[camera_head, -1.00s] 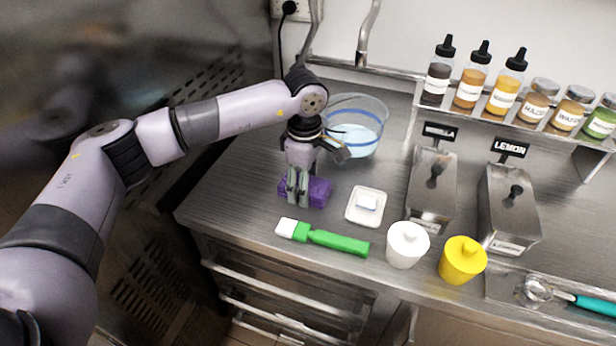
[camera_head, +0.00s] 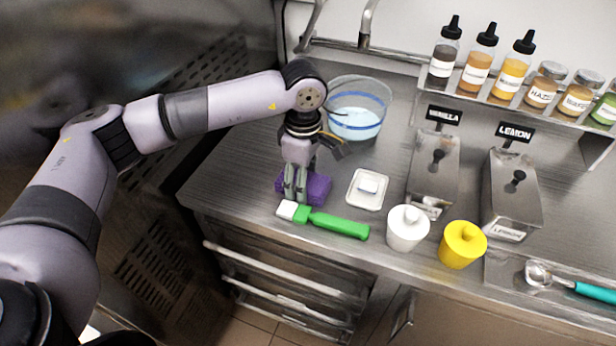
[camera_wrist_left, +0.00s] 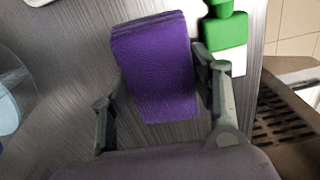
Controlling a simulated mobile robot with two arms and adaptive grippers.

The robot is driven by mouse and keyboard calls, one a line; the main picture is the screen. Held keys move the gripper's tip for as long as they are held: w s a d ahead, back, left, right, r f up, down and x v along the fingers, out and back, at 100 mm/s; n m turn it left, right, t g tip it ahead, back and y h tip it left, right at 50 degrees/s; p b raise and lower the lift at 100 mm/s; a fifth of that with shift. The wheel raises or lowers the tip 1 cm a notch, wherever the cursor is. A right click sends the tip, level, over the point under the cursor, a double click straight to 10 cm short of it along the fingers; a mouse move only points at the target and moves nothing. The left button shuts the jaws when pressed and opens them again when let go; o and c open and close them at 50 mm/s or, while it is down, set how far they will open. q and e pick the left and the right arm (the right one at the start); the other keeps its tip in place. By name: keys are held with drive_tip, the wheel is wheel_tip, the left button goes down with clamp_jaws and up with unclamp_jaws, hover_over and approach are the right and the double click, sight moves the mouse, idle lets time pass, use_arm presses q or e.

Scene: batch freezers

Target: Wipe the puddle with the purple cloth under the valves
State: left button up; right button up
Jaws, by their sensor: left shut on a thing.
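The folded purple cloth (camera_head: 317,188) is at the left end of the steel counter, between the fingers of my left gripper (camera_head: 295,190). In the left wrist view the purple cloth (camera_wrist_left: 155,70) fills the space between the two fingers of the left gripper (camera_wrist_left: 162,100). The gripper points down and is shut on the cloth, close to the counter surface. I cannot tell whether the cloth touches the counter. No puddle and no valves can be made out. My right gripper is not in view.
A green-handled brush (camera_head: 330,223) lies just in front of the cloth. A clear bowl of bluish liquid (camera_head: 355,120) stands behind it. A white dish (camera_head: 368,190), a white pot (camera_head: 407,230), a yellow pot (camera_head: 462,246) and metal containers (camera_head: 432,175) stand to the right.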

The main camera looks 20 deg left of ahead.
use_arm(q)
drive_tip(key=shift+a+r+p, duration=0.15)
drive_tip(key=shift+r+p, duration=0.4)
drive_tip(key=shift+r, duration=1.05)
drive_tip(key=shift+a+r+p, duration=0.1)
drive_tip(key=shift+r+p, duration=0.45)
drive_tip(key=shift+r, duration=1)
drive_tip(key=shift+r+p, duration=0.75)
drive_tip(key=shift+r, duration=0.75)
